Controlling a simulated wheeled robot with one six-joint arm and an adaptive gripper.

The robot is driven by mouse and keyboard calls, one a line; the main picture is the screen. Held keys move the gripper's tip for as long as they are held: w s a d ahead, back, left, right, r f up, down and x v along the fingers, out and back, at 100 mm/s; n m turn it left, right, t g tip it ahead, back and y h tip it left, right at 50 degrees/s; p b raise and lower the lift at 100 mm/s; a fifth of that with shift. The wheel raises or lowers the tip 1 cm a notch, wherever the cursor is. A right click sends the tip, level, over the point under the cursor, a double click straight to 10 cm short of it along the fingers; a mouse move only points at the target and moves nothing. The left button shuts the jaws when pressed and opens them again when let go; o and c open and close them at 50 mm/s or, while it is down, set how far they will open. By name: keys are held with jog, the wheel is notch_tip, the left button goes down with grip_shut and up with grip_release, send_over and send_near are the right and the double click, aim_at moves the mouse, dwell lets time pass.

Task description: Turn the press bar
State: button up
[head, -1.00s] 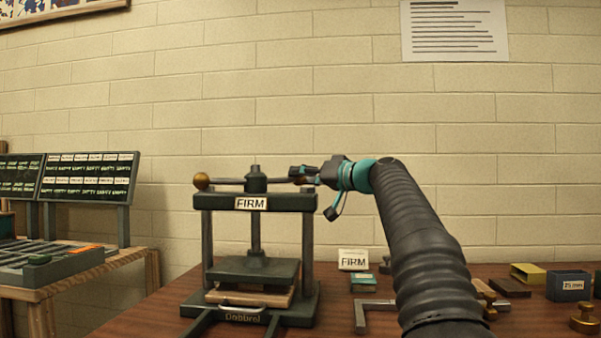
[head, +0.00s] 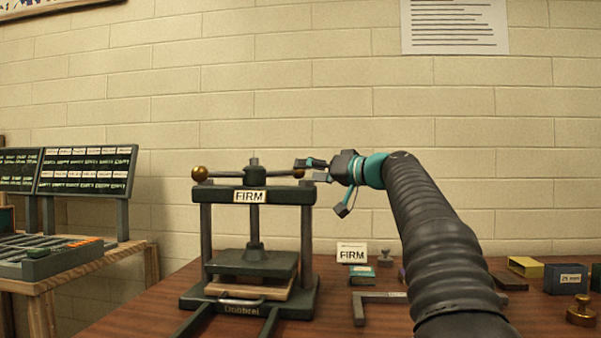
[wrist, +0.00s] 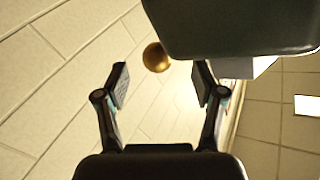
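The press (head: 307,240) stands on the brown table, with a FIRM label on its top beam. Its press bar (head: 228,174) runs sideways through the hub above the beam, with a brass ball (head: 200,173) at the left end. The right-end ball (head: 299,174) is by my gripper (head: 306,169), partly covered by it. In the wrist view my gripper (wrist: 160,80) is open, and the brass ball (wrist: 156,57) shows just beyond the gap between the fingertips. I see no contact. The press plate (head: 255,264) sits down over a pale board (head: 245,289).
A FIRM card (head: 352,252) stands right of the press, with a small teal block (head: 361,276) and a metal angle (head: 358,308) in front. A yellow box (head: 526,267), a grey box (head: 568,279) and a brass weight (head: 581,311) stand further right. A side table (head: 40,284) is at left.

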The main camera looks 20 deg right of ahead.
jog(key=v, duration=0.8)
jog(key=shift+s, duration=0.25)
